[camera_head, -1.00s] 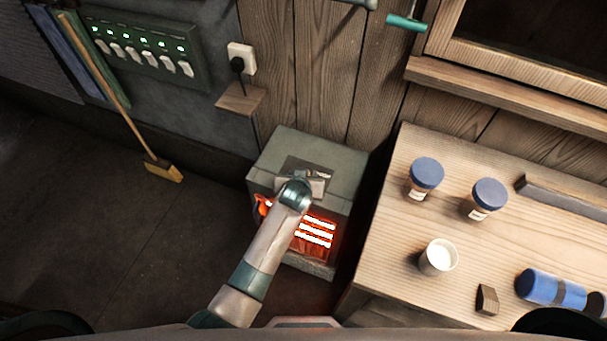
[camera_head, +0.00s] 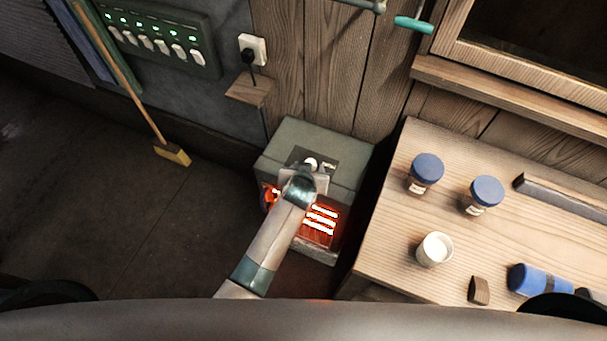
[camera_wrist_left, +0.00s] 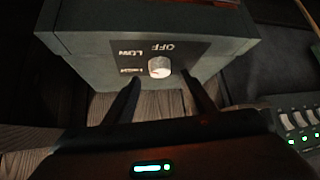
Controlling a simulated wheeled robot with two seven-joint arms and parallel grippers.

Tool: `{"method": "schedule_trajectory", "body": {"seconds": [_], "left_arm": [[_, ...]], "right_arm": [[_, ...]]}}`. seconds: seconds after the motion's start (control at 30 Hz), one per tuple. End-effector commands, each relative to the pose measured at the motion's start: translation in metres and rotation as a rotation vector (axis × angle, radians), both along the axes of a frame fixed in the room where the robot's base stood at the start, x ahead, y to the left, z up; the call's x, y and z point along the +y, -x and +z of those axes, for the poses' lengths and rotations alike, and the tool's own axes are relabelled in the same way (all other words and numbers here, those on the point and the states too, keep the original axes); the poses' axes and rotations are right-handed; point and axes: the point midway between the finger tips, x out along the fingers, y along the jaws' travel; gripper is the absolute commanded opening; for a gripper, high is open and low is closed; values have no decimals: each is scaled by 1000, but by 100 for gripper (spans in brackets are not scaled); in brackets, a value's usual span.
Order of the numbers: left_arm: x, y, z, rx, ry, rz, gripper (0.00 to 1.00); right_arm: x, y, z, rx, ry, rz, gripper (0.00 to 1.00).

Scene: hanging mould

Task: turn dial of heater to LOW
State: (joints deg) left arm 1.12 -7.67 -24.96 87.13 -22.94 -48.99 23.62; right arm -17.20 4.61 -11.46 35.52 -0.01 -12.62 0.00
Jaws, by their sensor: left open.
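The heater (camera_head: 325,138) is a grey-green box against the wooden wall, with glowing orange bars (camera_head: 320,218) on its front. Its pale round dial (camera_head: 311,163) sits on a dark top plate, just beyond my left gripper (camera_head: 308,176). In the left wrist view the dial (camera_wrist_left: 159,67) is beside the words OFF, LOW and HIGH; its mark seems to face HIGH, but it is small. My left gripper (camera_wrist_left: 163,98) is open, its two dark fingers on either side of the dial's near side, apart from it. My right gripper is not in view.
A wooden table (camera_head: 390,225) stands close right of the heater, with two blue-lidded jars, a white cup (camera_head: 434,248) and a blue bottle (camera_head: 540,280). A switch panel (camera_head: 160,40) and a broom (camera_head: 172,154) are at the left. The floor left of the heater is clear.

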Motion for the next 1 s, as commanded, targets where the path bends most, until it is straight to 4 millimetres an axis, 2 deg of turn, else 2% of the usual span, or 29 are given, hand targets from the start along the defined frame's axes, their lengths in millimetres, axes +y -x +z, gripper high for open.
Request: {"method": "schedule_trajectory", "body": {"seconds": [0.03, 0.13, 0.7, 1.0], "left_arm": [[1, 5, 10, 1, 0, 0, 50], [2, 13, 18, 1, 0, 0, 50], [10, 79, 80, 0, 2, 1, 50], [12, 92, 93, 0, 0, 0, 50]], "right_arm": [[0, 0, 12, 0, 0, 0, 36], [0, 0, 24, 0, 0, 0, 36], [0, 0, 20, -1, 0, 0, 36], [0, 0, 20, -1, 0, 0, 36]]}}
